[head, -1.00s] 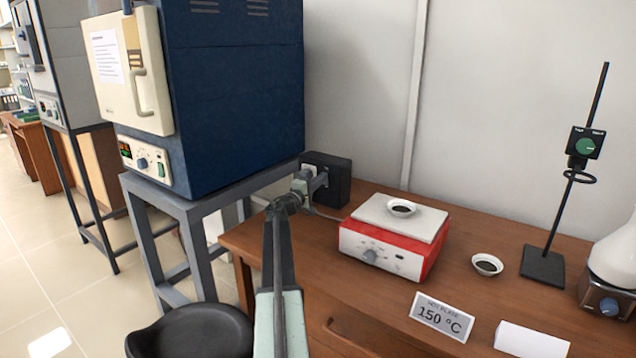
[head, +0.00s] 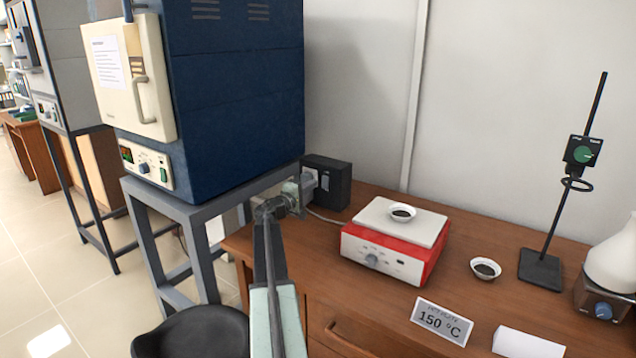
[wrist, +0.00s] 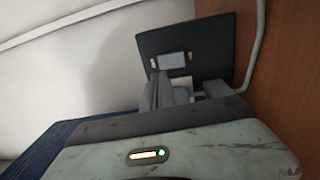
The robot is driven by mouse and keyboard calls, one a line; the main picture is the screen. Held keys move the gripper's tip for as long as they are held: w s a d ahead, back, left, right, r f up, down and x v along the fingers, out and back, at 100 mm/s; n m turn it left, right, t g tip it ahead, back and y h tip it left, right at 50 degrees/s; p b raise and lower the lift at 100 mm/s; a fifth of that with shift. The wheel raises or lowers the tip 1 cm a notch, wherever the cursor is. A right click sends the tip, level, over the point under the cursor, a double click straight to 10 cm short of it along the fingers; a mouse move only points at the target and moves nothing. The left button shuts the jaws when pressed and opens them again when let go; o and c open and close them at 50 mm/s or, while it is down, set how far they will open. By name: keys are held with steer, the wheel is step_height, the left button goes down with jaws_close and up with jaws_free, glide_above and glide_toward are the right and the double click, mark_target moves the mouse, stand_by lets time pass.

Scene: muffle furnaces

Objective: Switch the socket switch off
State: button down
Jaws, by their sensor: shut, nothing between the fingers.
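The socket is a black box (head: 338,186) against the wall at the back left of the wooden bench. In the wrist view it is a dark upright plate (wrist: 215,45) with a small light-grey rectangle (wrist: 171,60) on its face. I cannot tell whether that rectangle is the switch, or which way the switch is set. My gripper (head: 312,180) is in front of the socket's left side and hides part of it. In the wrist view its grey fingers (wrist: 172,90) are shut and empty, just below the rectangle. Contact cannot be made out.
A blue furnace (head: 240,100) on a grey metal stand (head: 205,212) is close on the left. A red and white hot plate (head: 395,240) stands on the bench to the right of the socket. A black stool (head: 190,335) is below. A cable (wrist: 257,45) runs beside the plate.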

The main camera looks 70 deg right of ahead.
steer(key=r+p+v, duration=0.1)
steer(key=v, duration=0.7)
steer(key=shift+a+r, duration=0.3)
steer(key=shift+r, duration=0.05)
